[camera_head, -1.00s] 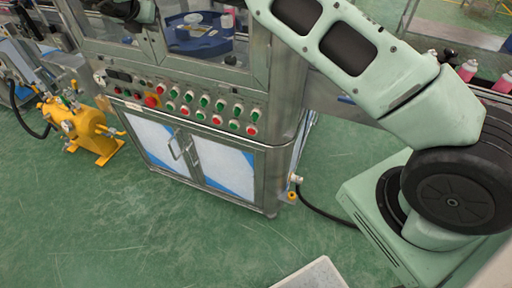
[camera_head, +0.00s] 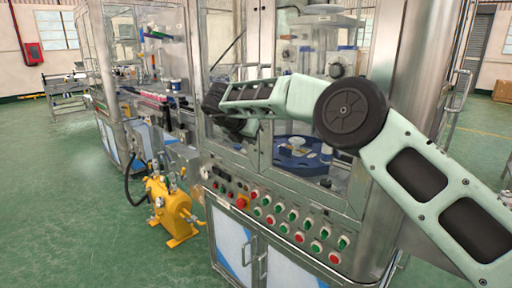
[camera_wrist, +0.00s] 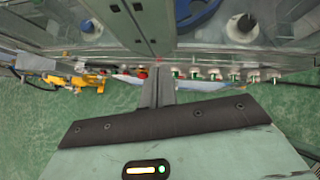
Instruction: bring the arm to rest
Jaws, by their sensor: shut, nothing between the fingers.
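My pale green arm crosses the head view from the lower right, bends at a black round joint, and reaches left in front of the crimping machine (camera_head: 300,222). The dark end of the arm with my gripper (camera_head: 214,100) is at the machine's glazed front, above the button panel; its fingers are hard to make out there. In the wrist view my gripper (camera_wrist: 157,75) shows its two fingers together, shut and empty, pointing toward the machine front. I cannot tell how much space lies between the fingertips and the machine.
A row of red and green buttons (camera_head: 292,222) runs below the glass. A blue round table (camera_head: 300,160) is behind the glass. A yellow pump unit (camera_head: 172,208) stands on the floor at left. Green floor (camera_head: 75,200) is open at far left.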

